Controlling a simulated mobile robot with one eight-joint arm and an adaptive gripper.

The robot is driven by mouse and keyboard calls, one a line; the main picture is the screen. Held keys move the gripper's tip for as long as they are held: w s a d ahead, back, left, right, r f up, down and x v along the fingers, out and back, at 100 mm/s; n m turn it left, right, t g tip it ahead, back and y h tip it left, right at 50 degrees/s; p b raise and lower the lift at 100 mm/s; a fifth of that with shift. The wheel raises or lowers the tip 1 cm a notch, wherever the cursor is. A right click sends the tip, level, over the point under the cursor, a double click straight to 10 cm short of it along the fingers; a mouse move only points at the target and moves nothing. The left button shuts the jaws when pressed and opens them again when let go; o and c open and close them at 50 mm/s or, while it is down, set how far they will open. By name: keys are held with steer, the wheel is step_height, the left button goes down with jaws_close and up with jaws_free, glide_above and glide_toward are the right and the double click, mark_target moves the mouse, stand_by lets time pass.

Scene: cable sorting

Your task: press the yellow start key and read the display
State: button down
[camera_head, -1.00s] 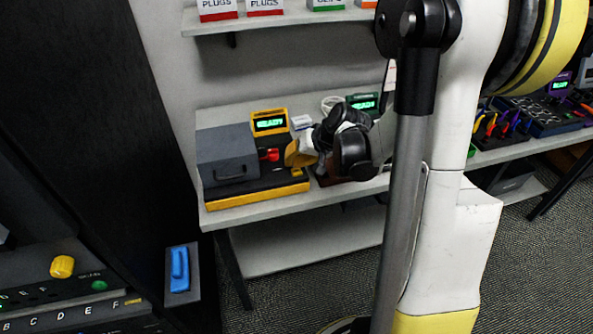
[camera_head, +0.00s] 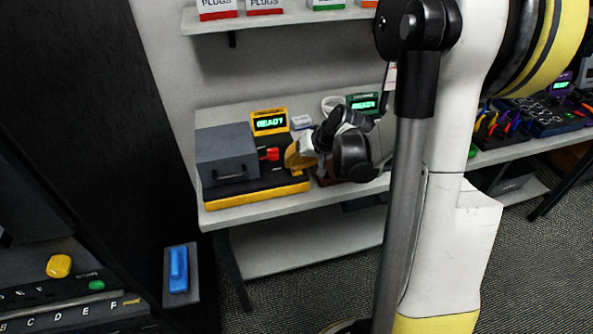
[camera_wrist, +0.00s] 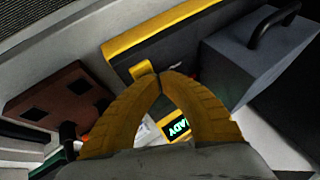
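The yellow-fronted unit (camera_head: 258,195) stands on the bench, with its yellow edge along the front; it also shows in the wrist view (camera_wrist: 150,35). Its display (camera_head: 268,122) has a yellow frame and reads READY in green. In the wrist view the display (camera_wrist: 175,127) shows partly between my fingers. A small yellow key (camera_wrist: 143,70) stands on the unit's dark top. My gripper (camera_wrist: 160,77) has its yellow fingertips together, right beside the key; I cannot tell whether they touch it.
A grey box (camera_head: 228,155) with a handle sits on the unit's left, with a red part (camera_head: 268,154) beside it. A green-framed display (camera_head: 362,104) also reads READY behind my wrist. A brown block (camera_wrist: 62,95) lies close by in the wrist view. A shelf (camera_head: 270,20) hangs above.

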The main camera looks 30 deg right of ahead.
mark_target(293, 169)
steer(key=shift+f+b, duration=0.35)
steer(key=shift+b, duration=0.05)
stand_by(0.4)
steer(key=shift+r, duration=0.1)
steer(key=shift+r+p, duration=0.6)
steer(key=shift+r, duration=0.1)
steer(key=shift+r, duration=0.1)
step_height(293, 169, up, 5)
steer(key=p, duration=0.4)
stand_by(0.8)
